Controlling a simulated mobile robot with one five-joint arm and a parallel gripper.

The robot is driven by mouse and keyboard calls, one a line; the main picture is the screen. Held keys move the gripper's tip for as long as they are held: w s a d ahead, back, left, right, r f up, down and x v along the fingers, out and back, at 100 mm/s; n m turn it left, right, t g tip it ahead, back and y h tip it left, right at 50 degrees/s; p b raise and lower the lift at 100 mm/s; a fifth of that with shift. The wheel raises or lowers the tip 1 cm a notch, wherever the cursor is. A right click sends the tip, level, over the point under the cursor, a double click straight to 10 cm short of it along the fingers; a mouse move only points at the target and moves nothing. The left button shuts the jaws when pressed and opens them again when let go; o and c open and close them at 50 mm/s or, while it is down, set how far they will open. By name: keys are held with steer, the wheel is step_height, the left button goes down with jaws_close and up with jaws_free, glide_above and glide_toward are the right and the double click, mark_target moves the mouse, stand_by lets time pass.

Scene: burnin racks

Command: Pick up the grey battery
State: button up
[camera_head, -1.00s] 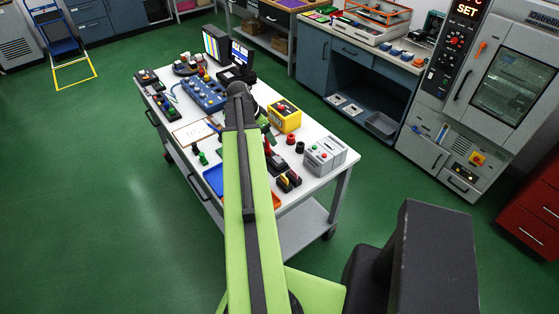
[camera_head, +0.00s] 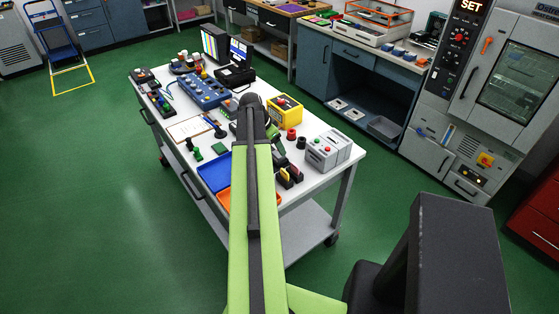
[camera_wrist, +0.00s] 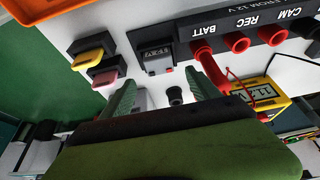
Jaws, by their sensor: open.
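A small grey battery (camera_wrist: 158,62) with a dark label sits in a black holder in the wrist view, just beyond my fingertips. My gripper (camera_wrist: 162,80) is open, its two green fingers apart on either side of the line toward the battery. Nothing is held between them. In the head view my own arm covers the battery and most of the gripper.
A yellow pack (camera_wrist: 95,54) and a pink pack (camera_wrist: 105,73) stand beside the battery. A black panel (camera_wrist: 215,28) with red sockets and a red plug is close on the right. The white trolley top (camera_head: 318,178) also carries a blue tray (camera_head: 213,174), an orange tray (camera_head: 224,200) and a yellow box (camera_head: 286,108).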

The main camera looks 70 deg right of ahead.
mark_target(278, 154)
steer(key=b+x, duration=0.4)
steer(key=x, duration=0.1)
steer(key=shift+w+a+f, duration=0.15)
steer(key=shift+a+f, duration=0.1)
steer(key=shift+a, duration=0.05)
steer(key=shift+r, duration=0.2)
jaws_close()
